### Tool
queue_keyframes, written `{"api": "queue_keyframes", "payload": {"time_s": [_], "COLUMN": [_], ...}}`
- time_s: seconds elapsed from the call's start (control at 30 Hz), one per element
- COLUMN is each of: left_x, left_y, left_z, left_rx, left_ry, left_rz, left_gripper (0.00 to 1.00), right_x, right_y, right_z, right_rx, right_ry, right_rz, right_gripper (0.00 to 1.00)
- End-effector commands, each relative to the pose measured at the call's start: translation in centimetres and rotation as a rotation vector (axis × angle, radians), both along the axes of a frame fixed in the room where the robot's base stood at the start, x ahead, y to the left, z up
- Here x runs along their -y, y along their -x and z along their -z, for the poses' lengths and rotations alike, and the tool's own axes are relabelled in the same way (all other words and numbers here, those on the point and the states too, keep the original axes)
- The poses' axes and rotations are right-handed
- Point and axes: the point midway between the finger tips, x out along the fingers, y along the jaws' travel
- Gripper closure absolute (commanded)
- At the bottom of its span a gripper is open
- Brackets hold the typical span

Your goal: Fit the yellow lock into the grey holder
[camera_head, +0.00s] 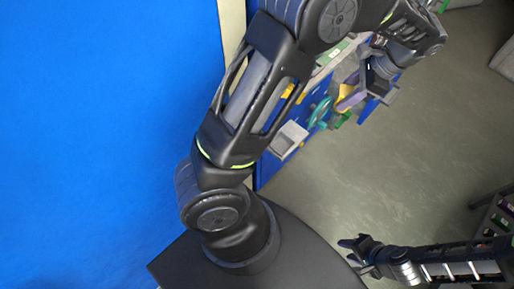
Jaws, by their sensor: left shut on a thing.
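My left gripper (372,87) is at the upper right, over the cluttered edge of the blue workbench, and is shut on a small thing. A yellow piece (346,96), which looks like the yellow lock, shows right beside its fingertips. The fingers hide part of the grip. A light grey block (288,139) lies lower left on the bench edge and may be the grey holder; I cannot tell for sure. My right gripper (348,253) is at the lower right over the floor, its fingers apart and empty.
A teal ring-shaped thing (320,112) and a purple piece (353,101) lie close to the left gripper. A blue surface (110,120) fills the left. The grey floor (420,150) is clear. A dark rack (497,215) stands at the right edge.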

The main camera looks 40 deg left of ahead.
Motion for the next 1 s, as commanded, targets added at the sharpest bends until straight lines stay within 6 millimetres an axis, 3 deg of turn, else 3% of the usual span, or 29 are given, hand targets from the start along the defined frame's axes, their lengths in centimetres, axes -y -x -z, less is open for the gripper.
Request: {"api": "queue_keyframes", "payload": {"time_s": [0.4,0.57,0.77,1.0], "left_x": [0.0,0.1,0.7,2.0], "left_y": [0.0,0.0,-0.1,-0.5], "left_z": [0.0,1.4,6.7,16.6], "left_rx": [0.0,-0.002,-0.009,-0.015], "left_ry": [0.0,-0.001,-0.004,-0.007], "left_rz": [0.0,0.006,0.038,0.105], "left_gripper": [1.0,1.0,1.0,1.0], "right_x": [0.0,0.0,-0.1,-0.3], "right_y": [0.0,-0.1,-0.2,-0.6], "right_z": [0.1,1.3,6.1,15.1], "right_rx": [0.001,0.002,0.009,0.025], "right_ry": [0.0,-0.001,-0.004,-0.011], "right_rz": [0.001,0.001,-0.001,-0.004], "right_gripper": [0.64,0.64,0.64,0.64]}}
